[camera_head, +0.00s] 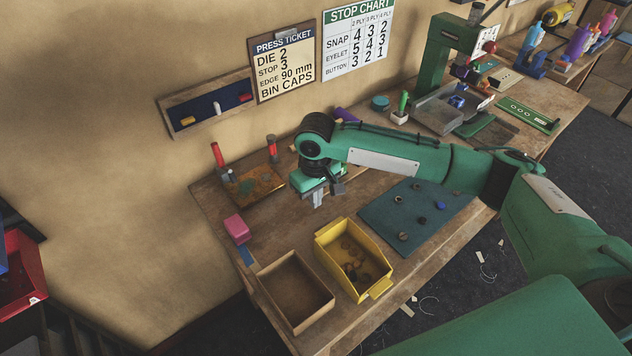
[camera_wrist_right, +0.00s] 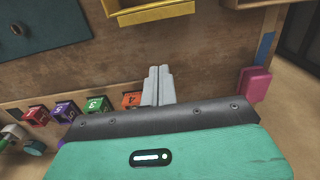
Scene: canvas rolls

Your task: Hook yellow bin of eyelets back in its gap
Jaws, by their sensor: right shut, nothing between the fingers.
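The yellow bin (camera_head: 332,264) stands upright on the workbench, with several small dark rings inside. Its edge also shows at the top of the right wrist view (camera_wrist_right: 150,14). My right gripper (camera_head: 318,198) is shut and empty above the bench, behind the bin and apart from it. Its two pale fingers are together in the right wrist view (camera_wrist_right: 158,72). I cannot make out the bin's gap. My left gripper is not in view.
An open brown box (camera_head: 281,318) stands left of the bin, and a teal mat (camera_head: 385,208) with small round parts lies to its right. A pink block (camera_head: 237,228) is near the bench's left edge. Numbered coloured blocks (camera_wrist_right: 95,105) line the bench in the wrist view.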

